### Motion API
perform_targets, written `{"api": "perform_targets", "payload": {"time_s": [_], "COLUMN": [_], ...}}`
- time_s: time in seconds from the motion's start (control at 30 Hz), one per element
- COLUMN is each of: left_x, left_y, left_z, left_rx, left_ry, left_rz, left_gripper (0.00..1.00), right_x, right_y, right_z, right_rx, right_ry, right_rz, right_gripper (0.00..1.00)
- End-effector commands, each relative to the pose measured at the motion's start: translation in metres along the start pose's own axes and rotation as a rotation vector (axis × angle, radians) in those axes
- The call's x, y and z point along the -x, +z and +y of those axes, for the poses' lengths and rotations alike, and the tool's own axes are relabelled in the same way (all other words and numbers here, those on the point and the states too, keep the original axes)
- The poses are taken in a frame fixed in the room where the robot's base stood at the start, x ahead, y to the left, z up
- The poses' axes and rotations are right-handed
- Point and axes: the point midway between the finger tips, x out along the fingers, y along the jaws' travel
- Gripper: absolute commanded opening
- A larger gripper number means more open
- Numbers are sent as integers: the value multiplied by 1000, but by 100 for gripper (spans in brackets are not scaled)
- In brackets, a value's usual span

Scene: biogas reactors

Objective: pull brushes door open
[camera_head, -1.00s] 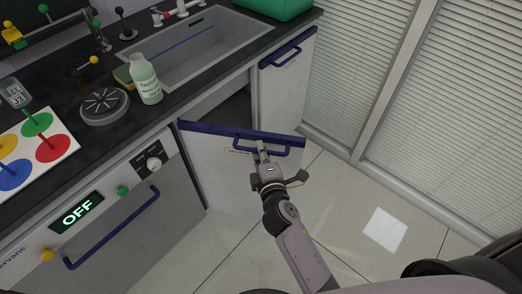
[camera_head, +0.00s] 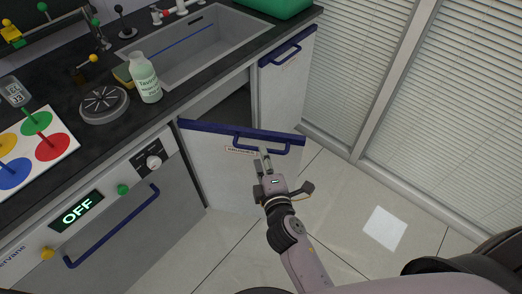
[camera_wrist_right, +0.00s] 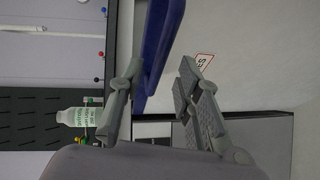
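The brushes door (camera_head: 215,165) is white with a blue top edge and stands swung out from the cabinet under the sink. Its blue bar handle (camera_head: 270,147) is on the outer face, next to a small label. My right gripper (camera_head: 264,154) is at the front of the door, just below the handle. In the right wrist view my right gripper (camera_wrist_right: 159,68) has its two fingers apart, with the blue handle (camera_wrist_right: 155,50) showing in and beyond the gap. I cannot tell whether a finger touches it. My left gripper is not in view.
A closed cabinet door (camera_head: 287,85) with a blue handle is to the right. An oven-like unit (camera_head: 120,215) with an OFF display is to the left. A bottle (camera_head: 146,80) stands on the counter by the sink (camera_head: 205,45). Free floor (camera_head: 340,210) lies to the right, before the blinds.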

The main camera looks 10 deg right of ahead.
Motion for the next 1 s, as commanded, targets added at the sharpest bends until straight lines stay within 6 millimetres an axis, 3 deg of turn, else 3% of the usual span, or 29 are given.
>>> {"api": "perform_targets", "payload": {"time_s": [0.23, 0.57, 0.67, 0.77, 0.83, 0.97, 1.0], "left_x": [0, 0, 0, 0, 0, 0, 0], "left_y": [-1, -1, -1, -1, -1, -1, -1], "left_z": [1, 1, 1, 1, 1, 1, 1], "left_rx": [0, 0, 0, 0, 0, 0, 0], "left_ry": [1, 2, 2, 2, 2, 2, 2], "left_rz": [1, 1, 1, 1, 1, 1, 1], "left_gripper": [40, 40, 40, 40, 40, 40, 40], "right_x": [28, 31, 31, 29, 29, 41, 49], "right_y": [0, 0, -1, -3, -5, -2, 2], "right_z": [0, 1, -4, -32, -71, -173, -206], "right_rx": [-2, -1, -7, -46, -104, -269, -326], "right_ry": [-1, 2, -7, -62, -139, -346, -416], "right_rz": [0, 0, 3, 15, 26, 18, 2], "right_gripper": [31, 31, 25, 19, 14, 5, 3]}}
